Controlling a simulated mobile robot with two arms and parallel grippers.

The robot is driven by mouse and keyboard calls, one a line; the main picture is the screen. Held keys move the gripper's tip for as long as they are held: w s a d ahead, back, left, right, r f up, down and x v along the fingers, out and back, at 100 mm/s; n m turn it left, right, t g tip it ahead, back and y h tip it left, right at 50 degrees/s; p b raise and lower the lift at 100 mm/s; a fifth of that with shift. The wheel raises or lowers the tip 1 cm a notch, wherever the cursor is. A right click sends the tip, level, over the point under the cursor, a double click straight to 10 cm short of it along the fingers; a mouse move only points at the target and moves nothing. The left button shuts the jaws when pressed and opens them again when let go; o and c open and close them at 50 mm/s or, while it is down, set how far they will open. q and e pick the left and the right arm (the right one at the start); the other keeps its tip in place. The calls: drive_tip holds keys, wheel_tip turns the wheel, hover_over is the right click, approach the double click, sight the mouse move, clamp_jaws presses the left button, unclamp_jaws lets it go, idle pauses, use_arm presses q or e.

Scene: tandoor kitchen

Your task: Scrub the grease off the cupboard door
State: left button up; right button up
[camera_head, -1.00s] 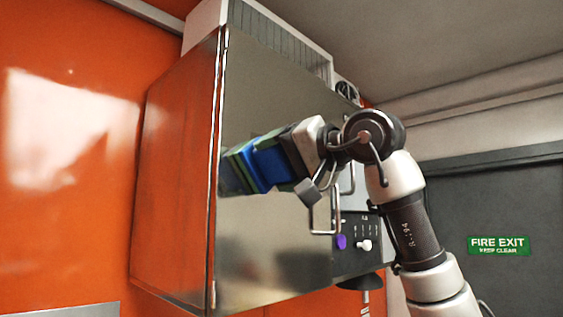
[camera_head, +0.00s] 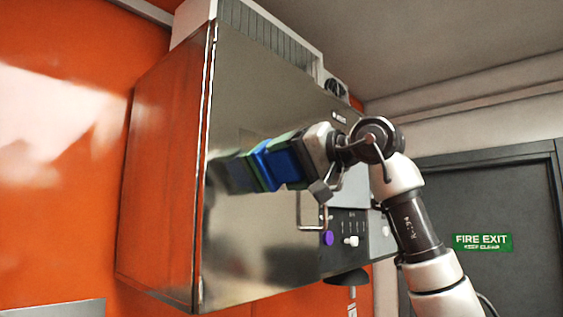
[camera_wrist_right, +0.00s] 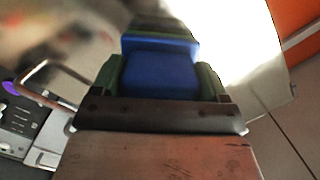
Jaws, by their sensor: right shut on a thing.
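The cupboard door (camera_head: 265,90) is a shiny steel panel on the wall cupboard, with a bar handle (camera_head: 301,212) low on its right. My right gripper (camera_head: 283,163) is shut on a blue scrubber with a green edge (camera_head: 282,167), held in front of the door's middle. The scrubber also shows in the right wrist view (camera_wrist_right: 160,72), between green fingers. Its front faces the door, where a dim reflection meets it; I cannot tell whether it touches. Blurry brown patches (camera_wrist_right: 60,45) show in the wrist view; grease or reflection is unclear. My left gripper is out of view.
A control panel with a purple knob (camera_head: 327,238) sits right of the handle. The cupboard's orange side (camera_head: 160,190) and the orange wall (camera_head: 60,220) are at left. A grey door with a green fire exit sign (camera_head: 482,242) stands at right. A vented box tops the cupboard.

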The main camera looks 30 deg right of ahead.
drive_tip(key=shift+w+d, duration=1)
drive_tip(key=shift+d, duration=1.8)
drive_tip(key=shift+s+a, duration=0.65)
drive_tip(key=shift+a, duration=1.2)
drive_tip(key=shift+s+a, duration=0.6)
drive_tip(key=shift+a, duration=1.2)
drive_tip(key=shift+s+a, duration=0.65)
drive_tip(key=shift+a, duration=1.2)
drive_tip(key=shift+r, duration=1.3)
drive_tip(key=shift+w+d, duration=1.9)
drive_tip(key=shift+d, duration=3.6)
drive_tip(key=shift+s+a+b, duration=0.1)
drive_tip(key=shift+s+a, duration=0.55)
drive_tip(key=shift+a, duration=1.2)
drive_tip(key=shift+s+a+b, duration=0.1)
drive_tip(key=shift+s+a, duration=0.5)
drive_tip(key=shift+a, duration=1.2)
drive_tip(key=shift+s+a+b, duration=0.1)
drive_tip(key=shift+s+a, duration=0.55)
drive_tip(key=shift+a, duration=1.2)
drive_tip(key=shift+a+f+b+v, duration=0.1)
drive_tip(key=shift+b+v, duration=0.05)
drive_tip(key=shift+v, duration=1.3)
drive_tip(key=shift+a+f+b+v, duration=0.1)
drive_tip(key=shift+b+v, duration=0.05)
drive_tip(key=shift+v, duration=1.3)
